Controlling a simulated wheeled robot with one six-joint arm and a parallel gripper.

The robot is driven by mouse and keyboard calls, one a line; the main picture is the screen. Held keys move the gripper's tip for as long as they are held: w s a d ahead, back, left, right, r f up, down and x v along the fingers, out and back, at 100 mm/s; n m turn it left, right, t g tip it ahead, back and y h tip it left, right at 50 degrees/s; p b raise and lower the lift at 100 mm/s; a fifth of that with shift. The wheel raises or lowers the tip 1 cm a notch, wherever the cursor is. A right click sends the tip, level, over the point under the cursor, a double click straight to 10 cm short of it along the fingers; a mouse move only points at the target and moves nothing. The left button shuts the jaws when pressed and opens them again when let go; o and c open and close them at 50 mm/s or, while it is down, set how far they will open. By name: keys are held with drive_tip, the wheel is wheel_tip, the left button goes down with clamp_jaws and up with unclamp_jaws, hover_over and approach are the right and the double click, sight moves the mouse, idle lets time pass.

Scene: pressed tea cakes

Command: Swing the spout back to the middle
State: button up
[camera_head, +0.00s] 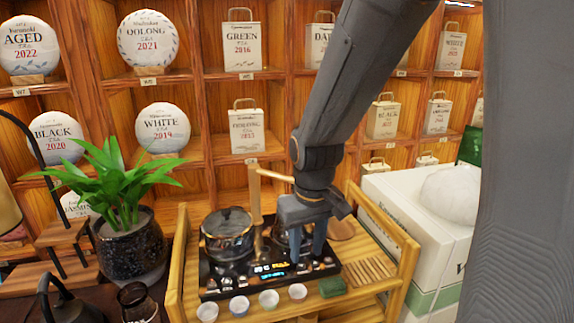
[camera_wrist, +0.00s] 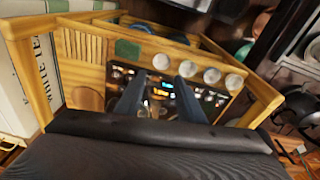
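The spout (camera_head: 256,205) looks like a pale wooden upright at the back of the black tea stove (camera_head: 212,294), just right of the lidded glass pot (camera_head: 228,228). Its top arm points right, toward my wrist; its far end meets or passes behind my arm, and I cannot tell which. My gripper (camera_head: 307,252) points down over the right part of the stove, right of the upright. I cannot make out the spout in the wrist view.
Several small cups (camera_head: 268,299) line the stove's front edge. A green block (camera_head: 332,287) lies on the wooden cart (camera_head: 409,262) to their right. A potted plant (camera_head: 128,240) stands left, a white box (camera_head: 408,215) right. Shelves of tea cakes and tins fill the back.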

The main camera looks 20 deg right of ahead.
sight(275, 173)
drive_tip(key=w+a+r+n+h+p, duration=0.1)
drive_tip(key=w+r+n, duration=0.45)
drive_tip(key=w, duration=0.85)
drive_tip(key=w+a+r+n+h, duration=0.1)
drive_tip(key=w+r+n, duration=0.1)
drive_tip(key=w+r, duration=0.9)
drive_tip(key=shift+w+d+f+p, duration=0.25)
drive_tip(key=shift+w+f+p, duration=0.35)
drive_tip(key=shift+f, duration=1.15)
drive_tip(key=shift+w+d+f+p, duration=0.3)
drive_tip(key=shift+w+f, duration=0.5)
drive_tip(key=shift+f, duration=0.95)
drive_tip(key=shift+w+d+f+p, duration=0.2)
drive_tip(key=shift+w+f+p, duration=0.4)
drive_tip(key=shift+f, duration=1.15)
drive_tip(key=shift+w, duration=0.1)
clamp_jaws()
